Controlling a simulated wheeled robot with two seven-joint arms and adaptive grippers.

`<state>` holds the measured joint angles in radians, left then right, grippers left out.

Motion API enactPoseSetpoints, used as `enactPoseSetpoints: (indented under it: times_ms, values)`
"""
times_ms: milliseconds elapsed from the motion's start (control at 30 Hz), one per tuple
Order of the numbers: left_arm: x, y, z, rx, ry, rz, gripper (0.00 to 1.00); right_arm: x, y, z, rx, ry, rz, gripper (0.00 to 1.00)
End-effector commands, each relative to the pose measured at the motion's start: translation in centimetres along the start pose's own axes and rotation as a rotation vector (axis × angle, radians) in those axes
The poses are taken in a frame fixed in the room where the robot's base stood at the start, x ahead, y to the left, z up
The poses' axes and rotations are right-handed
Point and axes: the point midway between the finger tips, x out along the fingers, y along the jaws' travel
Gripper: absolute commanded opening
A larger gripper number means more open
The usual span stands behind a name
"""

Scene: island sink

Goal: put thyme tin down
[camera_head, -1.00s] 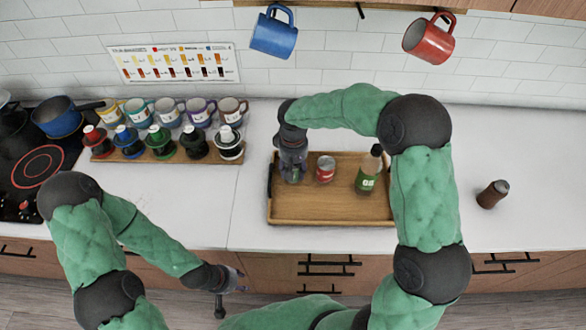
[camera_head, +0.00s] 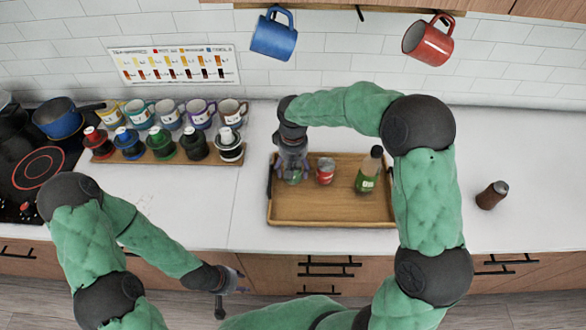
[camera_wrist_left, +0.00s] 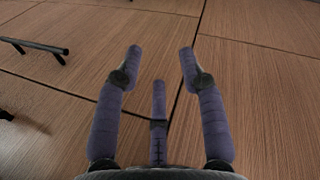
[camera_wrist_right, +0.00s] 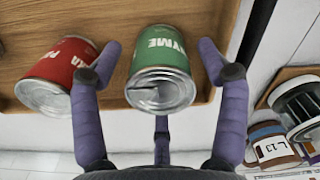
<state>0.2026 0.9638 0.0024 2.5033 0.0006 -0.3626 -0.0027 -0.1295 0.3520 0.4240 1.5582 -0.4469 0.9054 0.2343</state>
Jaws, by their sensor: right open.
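The thyme tin (camera_wrist_right: 160,70) is green with a silver lid and stands on the wooden tray (camera_head: 330,213). In the head view only part of the tin (camera_head: 292,176) shows, at the tray's left side under my right gripper (camera_head: 292,165). In the right wrist view my right gripper (camera_wrist_right: 160,68) is open, its fingers on both sides of the tin with gaps visible. My left gripper (camera_wrist_left: 160,60) is open and empty, in front of the wooden cabinet fronts; in the head view it (camera_head: 235,283) hangs below the counter's front edge.
A red tin (camera_head: 325,170) stands close beside the thyme tin, and a green-labelled bottle (camera_head: 368,172) stands further right on the tray. A rack (camera_head: 165,156) of coloured drippers and mugs is to the left. A brown shaker (camera_head: 492,195) stands on the right counter.

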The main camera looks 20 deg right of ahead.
Motion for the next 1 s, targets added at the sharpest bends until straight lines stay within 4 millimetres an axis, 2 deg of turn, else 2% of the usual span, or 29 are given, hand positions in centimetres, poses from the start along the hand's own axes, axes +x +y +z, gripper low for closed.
enactPoseSetpoints:
  times_ms: [33, 300, 500, 700, 1000]
  values:
    - [-0.3, 0.1, 0.0, 0.0, 0.0, 0.0, 0.4, -1.2, 0.0, -0.1, 0.0, 0.004, 0.0, 0.75]
    - [-1.3, 0.5, 0.0, 0.0, 0.0, 0.0, 0.4, -6.7, 0.0, -0.1, -0.001, 0.005, 0.0, 0.75]
    - [-1.8, 0.6, 0.1, 0.0, 0.0, 0.0, 0.4, -9.4, 0.0, 0.0, 0.0, 0.002, -0.001, 0.75]
    - [-1.9, 0.7, 0.1, 0.0, 0.0, 0.0, 0.4, -10.5, 0.0, 0.0, 0.0, 0.001, -0.001, 0.75]
    - [-1.9, 0.7, 0.1, 0.0, 0.0, 0.0, 0.4, -10.6, 0.0, 0.0, 0.0, 0.0, -0.001, 0.75]
